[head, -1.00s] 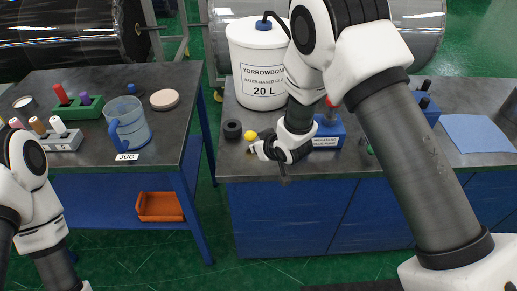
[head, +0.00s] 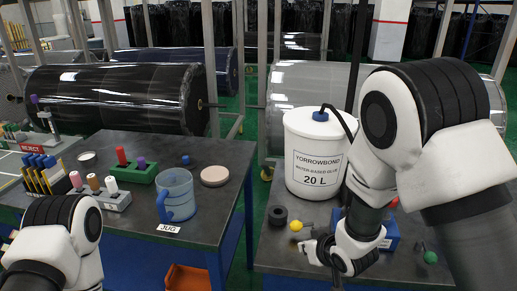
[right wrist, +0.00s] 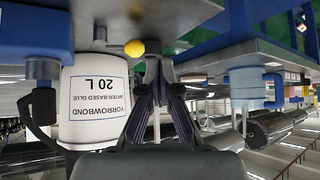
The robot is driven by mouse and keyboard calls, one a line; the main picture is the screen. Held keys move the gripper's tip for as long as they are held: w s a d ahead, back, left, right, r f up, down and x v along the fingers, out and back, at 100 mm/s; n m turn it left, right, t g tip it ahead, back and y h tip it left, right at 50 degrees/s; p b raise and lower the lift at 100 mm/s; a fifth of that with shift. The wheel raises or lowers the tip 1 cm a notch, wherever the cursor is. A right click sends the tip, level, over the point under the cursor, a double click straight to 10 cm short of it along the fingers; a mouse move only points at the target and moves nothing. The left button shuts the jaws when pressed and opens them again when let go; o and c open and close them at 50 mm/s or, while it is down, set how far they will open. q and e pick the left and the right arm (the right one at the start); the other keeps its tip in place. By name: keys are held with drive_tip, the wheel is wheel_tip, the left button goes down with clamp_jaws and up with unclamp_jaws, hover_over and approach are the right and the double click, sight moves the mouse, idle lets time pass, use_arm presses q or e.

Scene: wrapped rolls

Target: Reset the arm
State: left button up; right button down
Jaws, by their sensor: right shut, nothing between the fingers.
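My right arm comes down from the right in the head view, in front of a blue box (head: 390,235). My left arm shows at the lower left, but its gripper is out of view.
A white glue bucket (head: 310,160) stands behind the right gripper, with a black ring (head: 278,215) nearby. The left table holds a blue jug (head: 177,195), a pink disc (head: 214,176) and blocks with coloured pegs. A gap separates the tables. Large wrapped rolls (head: 115,95) lie behind.

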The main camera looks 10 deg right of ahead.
drive_tip(key=s+d+f+m+g, duration=0.2)
drive_tip(key=s+d+f+g, duration=0.15)
drive_tip(key=s+f, duration=0.95)
drive_tip(key=s+d+f+g+h, duration=0.1)
drive_tip(key=s+f, duration=0.3)
drive_tip(key=s, duration=0.4)
drive_tip(key=s+d+f+m+g+h, duration=0.1)
drive_tip(key=s+d+f+g, duration=0.2)
drive_tip(key=s, duration=0.6)
wheel_tip(320, 180, down, 2)
drive_tip(key=shift+s+f+g, duration=0.15)
drive_tip(key=shift+s+g, duration=0.05)
drive_tip(key=shift+g, duration=0.35)
drive_tip(key=shift+d, duration=0.1)
